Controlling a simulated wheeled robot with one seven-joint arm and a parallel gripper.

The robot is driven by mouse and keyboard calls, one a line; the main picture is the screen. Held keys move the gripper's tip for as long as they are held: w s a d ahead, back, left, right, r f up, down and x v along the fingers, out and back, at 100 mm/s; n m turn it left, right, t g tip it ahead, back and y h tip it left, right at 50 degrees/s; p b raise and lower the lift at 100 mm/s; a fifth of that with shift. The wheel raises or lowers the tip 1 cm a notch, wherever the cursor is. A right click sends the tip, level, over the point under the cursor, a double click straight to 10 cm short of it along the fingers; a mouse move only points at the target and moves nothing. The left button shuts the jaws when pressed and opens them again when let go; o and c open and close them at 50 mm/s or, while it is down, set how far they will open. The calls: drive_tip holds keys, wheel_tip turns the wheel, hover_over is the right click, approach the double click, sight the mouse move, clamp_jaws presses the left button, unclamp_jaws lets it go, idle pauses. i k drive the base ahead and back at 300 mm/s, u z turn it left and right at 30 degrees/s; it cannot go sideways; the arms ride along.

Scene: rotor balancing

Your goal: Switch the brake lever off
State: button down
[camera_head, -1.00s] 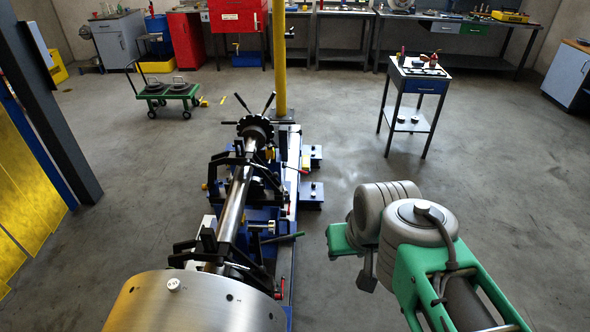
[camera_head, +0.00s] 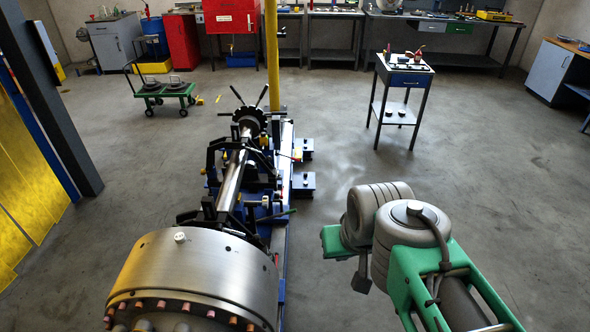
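The balancing machine holds a long steel shaft (camera_head: 234,178) with a large brushed-metal drum (camera_head: 200,262) at its near end. A toothed dark wheel (camera_head: 249,121) with black rods sticking out is at the far end. A thin dark-green lever-like rod (camera_head: 278,214) sticks out right of the shaft, over the blue bed; I cannot tell whether it is the brake lever or how it is set. My green and grey arm (camera_head: 405,238) is folded at the right, apart from the machine. My gripper's fingers cannot be seen.
A yellow post (camera_head: 272,55) stands behind the machine. A small blue-drawer table (camera_head: 404,79) stands at the back right, and a green trolley (camera_head: 165,91) at the back left. Yellow panels (camera_head: 30,185) line the left. The floor between machine and table is clear.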

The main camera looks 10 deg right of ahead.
sight(277, 153)
drive_tip(key=z, duration=0.7)
drive_tip(key=i, duration=4)
drive_tip(key=u, duration=4.75)
